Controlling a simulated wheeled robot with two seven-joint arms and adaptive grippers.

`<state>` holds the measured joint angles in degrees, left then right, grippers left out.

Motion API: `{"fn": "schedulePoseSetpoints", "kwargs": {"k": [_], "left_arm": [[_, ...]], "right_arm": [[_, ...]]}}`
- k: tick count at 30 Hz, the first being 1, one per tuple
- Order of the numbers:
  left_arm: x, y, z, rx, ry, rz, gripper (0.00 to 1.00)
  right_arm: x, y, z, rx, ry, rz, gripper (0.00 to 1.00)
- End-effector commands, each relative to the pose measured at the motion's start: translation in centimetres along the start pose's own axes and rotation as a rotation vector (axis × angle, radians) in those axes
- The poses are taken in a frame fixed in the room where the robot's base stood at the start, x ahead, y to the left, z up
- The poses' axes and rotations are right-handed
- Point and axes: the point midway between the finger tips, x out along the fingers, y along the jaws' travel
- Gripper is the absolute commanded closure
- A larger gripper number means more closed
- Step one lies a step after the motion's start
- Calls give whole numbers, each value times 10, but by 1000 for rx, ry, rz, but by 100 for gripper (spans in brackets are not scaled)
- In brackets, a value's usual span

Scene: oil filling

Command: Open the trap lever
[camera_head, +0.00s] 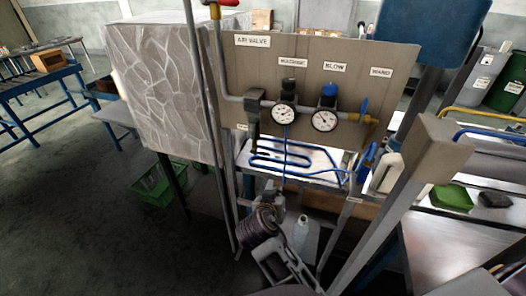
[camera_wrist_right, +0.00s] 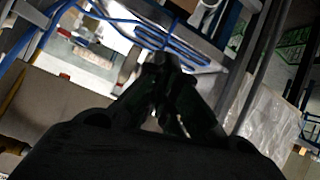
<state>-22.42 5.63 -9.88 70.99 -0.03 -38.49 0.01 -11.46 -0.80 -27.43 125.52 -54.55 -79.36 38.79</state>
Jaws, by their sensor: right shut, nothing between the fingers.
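The air panel (camera_head: 320,75) carries a grey pipe, two round gauges (camera_head: 284,115) and labels for air valve, machine, blow and wand. A dark upright fitting (camera_head: 253,122) hangs from the pipe at its left; I cannot tell whether the trap lever is on it. A red handle (camera_head: 222,2) shows at the top edge. My right gripper (camera_head: 270,192) is below the panel, in front of the blue hose and apart from the dark fitting. In the right wrist view its dark fingers (camera_wrist_right: 165,62) are together and empty. My left gripper is out of view.
A coiled blue hose (camera_head: 285,158) lies on the shelf under the panel; it also shows in the wrist view (camera_wrist_right: 185,48). A white bottle (camera_head: 304,240) stands below. A green crate (camera_head: 156,183) is on the floor at left. A thin upright pole (camera_head: 208,120) stands left of the panel.

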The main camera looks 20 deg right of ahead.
Motion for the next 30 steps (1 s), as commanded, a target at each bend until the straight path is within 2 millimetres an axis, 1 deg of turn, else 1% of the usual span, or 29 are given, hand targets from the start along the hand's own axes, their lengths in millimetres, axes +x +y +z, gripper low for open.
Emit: {"fn": "schedulePoseSetpoints", "kwargs": {"k": [1, 6, 15, 24, 30], "left_arm": [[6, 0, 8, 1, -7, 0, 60], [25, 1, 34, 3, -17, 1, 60], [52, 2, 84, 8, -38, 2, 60], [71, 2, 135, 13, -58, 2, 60], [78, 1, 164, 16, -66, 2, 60]], "right_arm": [[-2, -3, -6, 9, 20, 3, 100], [-8, -12, -25, 42, 91, 21, 100], [-24, -27, -60, 102, 222, 41, 100], [-45, -42, -94, 160, 359, 50, 100], [-59, -51, -114, 194, 440, 51, 100]]}}
